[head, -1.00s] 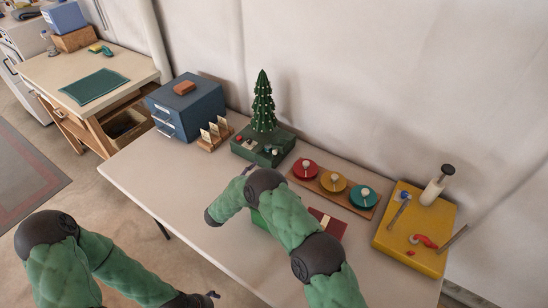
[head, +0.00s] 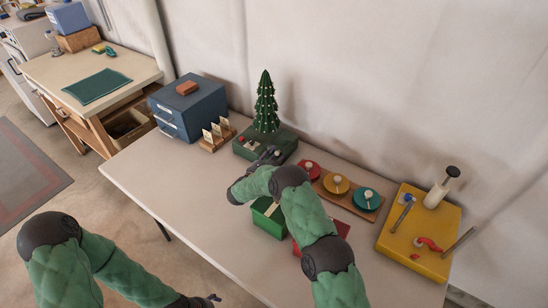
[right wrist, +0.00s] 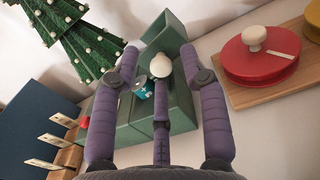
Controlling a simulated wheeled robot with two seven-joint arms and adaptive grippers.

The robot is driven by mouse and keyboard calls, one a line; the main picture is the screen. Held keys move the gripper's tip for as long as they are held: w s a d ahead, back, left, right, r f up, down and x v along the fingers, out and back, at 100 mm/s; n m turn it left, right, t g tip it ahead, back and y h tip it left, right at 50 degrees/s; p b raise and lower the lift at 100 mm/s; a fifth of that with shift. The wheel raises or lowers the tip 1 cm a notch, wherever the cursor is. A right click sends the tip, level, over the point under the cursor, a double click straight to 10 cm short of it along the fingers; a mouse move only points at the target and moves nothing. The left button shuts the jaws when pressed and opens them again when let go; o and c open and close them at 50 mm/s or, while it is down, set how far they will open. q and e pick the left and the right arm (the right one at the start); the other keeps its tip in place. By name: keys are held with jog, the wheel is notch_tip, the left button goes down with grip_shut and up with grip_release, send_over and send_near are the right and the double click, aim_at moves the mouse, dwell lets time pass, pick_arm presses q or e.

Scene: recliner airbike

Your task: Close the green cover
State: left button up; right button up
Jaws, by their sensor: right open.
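A dark green box (head: 262,141) with a small decorated tree (head: 265,102) stands at the back of the table. In the right wrist view its green surfaces (right wrist: 135,135) show, with a raised panel (right wrist: 165,35), a white knob (right wrist: 160,65) and a teal piece (right wrist: 143,89). My right gripper (head: 268,155) is open at this box's front; in the right wrist view its spread fingers (right wrist: 160,80) frame the white knob, contact unclear. A brighter green box (head: 268,214), open-topped, is partly hidden by my right arm. Which part is the green cover is unclear. My left gripper (head: 210,299) is low, apart from everything.
A board with red, yellow and teal discs (head: 337,184) lies right of the box. A yellow panel (head: 422,240) with tools is further right. A card holder (head: 215,138) and blue drawer box (head: 188,107) stand left. The table's left front is clear.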

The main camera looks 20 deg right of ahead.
grip_shut()
jog(key=shift+w+a+r+n+b, duration=0.1)
jog(key=shift+w+r+n+b, duration=0.1)
jog(key=shift+n+b, duration=0.4)
jog(key=shift+w+a+r+n+b, duration=0.1)
jog(key=shift+w+r+n+b, duration=0.2)
jog(key=shift+n, duration=0.5)
jog(key=shift+w+a+r+n+b, duration=0.2)
jog(key=shift+n+b, duration=0.1)
jog(key=shift+n, duration=0.7)
jog(key=shift+w+a+r+n+b, duration=0.1)
jog(key=shift+w+a+n+b, duration=0.15)
jog(key=shift+n, duration=0.75)
grip_release()
